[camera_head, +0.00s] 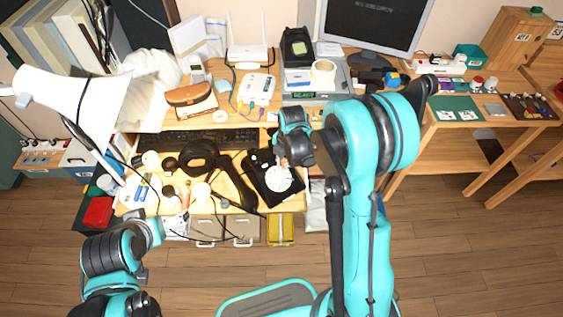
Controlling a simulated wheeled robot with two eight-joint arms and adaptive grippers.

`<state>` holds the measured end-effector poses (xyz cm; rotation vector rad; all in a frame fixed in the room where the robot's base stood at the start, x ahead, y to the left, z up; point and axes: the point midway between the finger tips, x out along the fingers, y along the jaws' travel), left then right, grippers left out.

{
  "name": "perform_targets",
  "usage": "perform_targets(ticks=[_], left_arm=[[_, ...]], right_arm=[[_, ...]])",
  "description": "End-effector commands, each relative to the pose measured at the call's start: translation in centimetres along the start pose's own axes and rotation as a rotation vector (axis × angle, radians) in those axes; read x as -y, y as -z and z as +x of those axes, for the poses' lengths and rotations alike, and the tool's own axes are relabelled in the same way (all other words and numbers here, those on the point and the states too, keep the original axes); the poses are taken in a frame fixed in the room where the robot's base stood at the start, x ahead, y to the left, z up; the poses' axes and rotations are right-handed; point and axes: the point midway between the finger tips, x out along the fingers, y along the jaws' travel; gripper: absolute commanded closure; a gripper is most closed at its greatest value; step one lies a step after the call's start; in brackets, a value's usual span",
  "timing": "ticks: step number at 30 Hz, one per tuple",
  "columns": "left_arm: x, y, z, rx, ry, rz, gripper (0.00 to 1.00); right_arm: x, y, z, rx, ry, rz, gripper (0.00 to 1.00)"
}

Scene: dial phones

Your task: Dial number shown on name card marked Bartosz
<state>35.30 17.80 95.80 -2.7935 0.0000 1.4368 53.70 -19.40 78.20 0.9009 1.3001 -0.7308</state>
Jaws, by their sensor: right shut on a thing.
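A black dial phone (263,196) with a white dial (278,178) stands at the front right of the cluttered desk. My right gripper (283,160) is above the upper edge of the dial, with its fingertips close to it. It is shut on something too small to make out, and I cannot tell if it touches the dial. My left arm is at the lower left, and its gripper (139,274) is in front of the desk, away from the phone; its fingers are not clear. I cannot make out a name card marked Bartosz.
A black keyboard (229,139) lies behind the phone. Headphones (199,157) and several small items crowd the desk's left half. A white lamp (72,95) leans over the left side. A monitor (374,24) stands at the back. Open floor lies in front.

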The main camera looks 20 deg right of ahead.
Motion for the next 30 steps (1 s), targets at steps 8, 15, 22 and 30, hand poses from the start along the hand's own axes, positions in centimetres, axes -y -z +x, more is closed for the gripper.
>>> perform_targets(ticks=[8,15,22,30], left_arm=[[0.0,0.0,0.0,0.0,0.0,0.0,0.0],[0.0,-0.3,0.4,0.0,0.0,0.0,0.0],[0.0,-0.3,0.4,0.0,0.0,0.0,0.0],[0.0,-0.5,0.6,0.0,0.0,0.0,0.0]], right_arm=[[0.1,0.0,0.0,0.0,0.0,0.0,1.0],[1.0,-0.3,0.3,0.0,0.0,0.001,1.0],[1.2,-0.4,0.2,0.0,0.0,0.0,1.0],[1.6,-0.3,0.4,0.0,0.0,0.0,1.0]])
